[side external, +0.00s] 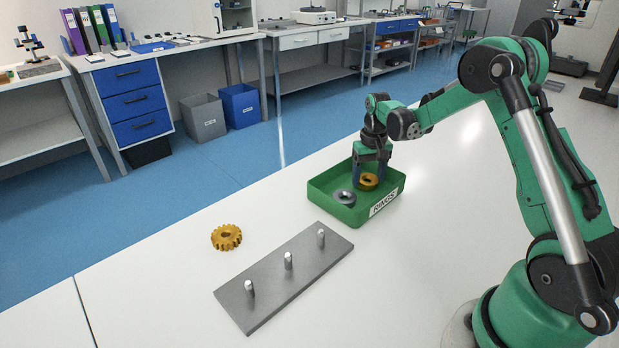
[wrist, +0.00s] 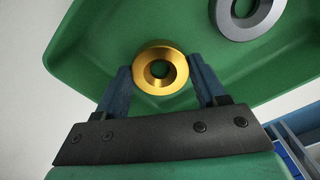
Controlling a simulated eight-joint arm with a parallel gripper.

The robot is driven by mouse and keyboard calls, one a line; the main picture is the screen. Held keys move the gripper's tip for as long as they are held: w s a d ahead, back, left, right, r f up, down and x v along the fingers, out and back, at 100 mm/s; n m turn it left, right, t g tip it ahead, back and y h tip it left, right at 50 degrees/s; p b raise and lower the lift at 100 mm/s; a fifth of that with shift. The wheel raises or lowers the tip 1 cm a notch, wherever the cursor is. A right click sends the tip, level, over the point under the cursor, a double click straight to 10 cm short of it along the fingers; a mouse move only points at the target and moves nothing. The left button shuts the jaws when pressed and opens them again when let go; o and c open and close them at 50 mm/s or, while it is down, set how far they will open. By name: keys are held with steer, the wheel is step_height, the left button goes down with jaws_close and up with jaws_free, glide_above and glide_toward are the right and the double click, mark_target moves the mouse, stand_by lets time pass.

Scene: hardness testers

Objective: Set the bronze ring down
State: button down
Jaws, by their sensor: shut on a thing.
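The bronze ring (side external: 368,182) is gold-coloured and is inside the green tray marked RINGS (side external: 375,212). My gripper (side external: 370,180) reaches down into the tray with its blue fingers on either side of the ring. In the wrist view, the ring (wrist: 161,69) sits between the two fingertips (wrist: 160,78), and the gripper is shut on it. I cannot tell whether the ring touches the tray floor. A grey ring (side external: 345,197) lies in the same tray, apart from the bronze one; it also shows in the wrist view (wrist: 250,14).
A grey plate with three upright pegs (side external: 285,276) lies on the white table, in front of the tray. A brass gear (side external: 226,237) lies left of the plate. The white table (side external: 400,290) is clear to the right of the plate.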

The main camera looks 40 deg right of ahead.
steer(key=shift+f, duration=0.2)
steer(key=shift+c, duration=1.7)
jaws_free()
steer(key=shift+r, duration=0.15)
step_height(320, 180, up, 12)
steer(key=s+a+n+t, duration=0.3)
steer(key=s+a, duration=0.2)
steer(key=a, duration=0.4)
steer(key=s+a+n+t, duration=0.3)
steer(key=s+a+t, duration=0.1)
steer(key=a, duration=0.6)
steer(key=shift+s+r, duration=0.35)
steer(key=shift+r, duration=0.1)
